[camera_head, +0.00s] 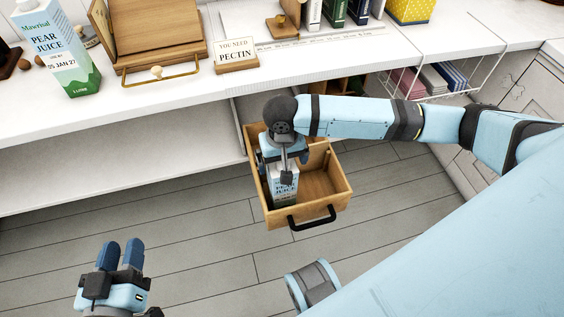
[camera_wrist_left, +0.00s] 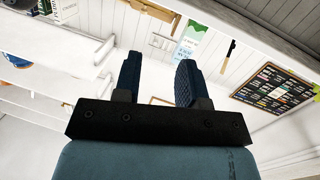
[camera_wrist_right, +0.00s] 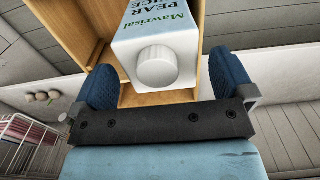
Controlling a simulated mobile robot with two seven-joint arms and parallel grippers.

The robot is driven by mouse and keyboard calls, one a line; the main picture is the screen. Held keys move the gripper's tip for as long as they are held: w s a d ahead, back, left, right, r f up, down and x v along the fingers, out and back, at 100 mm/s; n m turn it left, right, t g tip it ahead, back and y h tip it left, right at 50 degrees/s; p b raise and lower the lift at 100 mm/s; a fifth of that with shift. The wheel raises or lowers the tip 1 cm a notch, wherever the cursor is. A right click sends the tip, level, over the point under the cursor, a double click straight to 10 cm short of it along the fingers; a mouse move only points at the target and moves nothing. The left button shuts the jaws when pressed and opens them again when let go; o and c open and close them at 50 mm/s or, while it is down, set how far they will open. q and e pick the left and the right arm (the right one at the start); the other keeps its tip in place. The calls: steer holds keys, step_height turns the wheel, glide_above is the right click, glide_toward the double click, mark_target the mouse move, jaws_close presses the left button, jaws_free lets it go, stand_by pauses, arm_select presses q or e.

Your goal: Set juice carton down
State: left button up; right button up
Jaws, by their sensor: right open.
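A white and blue pear juice carton (camera_head: 283,190) stands in the open wooden drawer (camera_head: 341,197), on its left side. The right wrist view shows its white cap and upper part (camera_wrist_right: 158,38) between my fingers. My right gripper (camera_head: 284,158) is open around the carton's top from above, with visible gaps beside it; the gripper hides part of the carton in the head view. My left gripper (camera_head: 121,250) is open and empty, low over the floor at the lower left; its parted fingers show in the left wrist view (camera_wrist_left: 157,80).
A second pear juice carton (camera_head: 62,50) stands on the white counter (camera_head: 160,92) above. A wooden stand (camera_head: 155,45) and a "you need pectin" sign (camera_head: 236,56) are beside it. The right part of the drawer is empty.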

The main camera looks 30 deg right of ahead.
step_height(320, 180, up, 10)
steer(key=p, duration=0.3)
steer(key=shift+f, duration=0.25)
steer(key=shift+s+a, duration=0.1)
steer(key=shift+a, duration=0.15)
steer(key=s+a+f+n+t+y, duration=0.2)
steer(key=s+a+t+y, duration=0.15)
steer(key=a, duration=0.25)
steer(key=s+a+f+n+t+y, duration=0.2)
steer(key=a+f+y, duration=0.15)
steer(key=a, duration=0.35)
arm_select(q)
steer(key=s+a+f+g+y, duration=0.2)
steer(key=a+f+g, duration=0.1)
steer(key=f, duration=0.3)
steer(key=shift+s+f+g+y, duration=0.25)
steer(key=shift+f+g+y, duration=0.05)
steer(key=shift+f, duration=0.05)
arm_select(e)
steer(key=s+d+n+t+h, duration=0.1)
steer(key=s+d+t+h, duration=0.1)
steer(key=s+d+t, duration=0.4)
steer(key=shift+s+d+h, duration=0.3)
steer(key=shift+s+d, duration=0.1)
steer(key=shift+d, duration=0.7)
arm_select(q)
steer(key=shift+a, duration=0.15)
arm_select(e)
steer(key=shift+t, duration=0.25)
